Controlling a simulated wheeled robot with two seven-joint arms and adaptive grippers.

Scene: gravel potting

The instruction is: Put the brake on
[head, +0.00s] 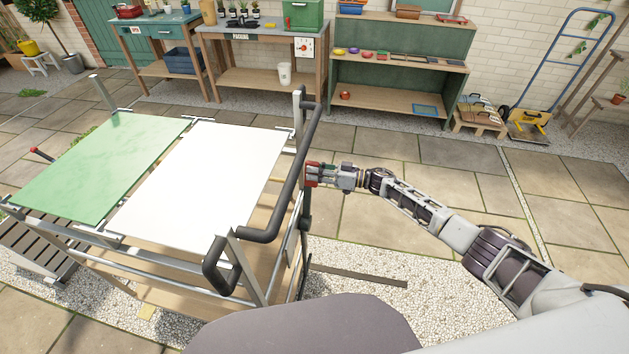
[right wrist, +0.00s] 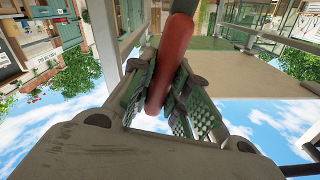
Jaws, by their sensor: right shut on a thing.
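The brake lever has a red grip (right wrist: 172,62) on a dark shaft. In the right wrist view the grip runs between the green-padded fingers of my right gripper (right wrist: 166,100), which is shut on it. In the head view my right gripper (head: 318,174) is at the right side of the cart (head: 262,284), just outside its dark push handle (head: 290,190). The grip is partly hidden by the fingers there. The cart carries a green panel (head: 95,165) and a white panel (head: 205,180). My left gripper is not in view.
Another red-tipped lever (head: 40,153) sticks out at the cart's far left. A slatted bench (head: 35,250) stands at the left. Workbenches (head: 255,80) and a green shelf unit (head: 395,75) line the back wall. A blue hand truck (head: 560,60) stands at the back right. Paving right of the cart is open.

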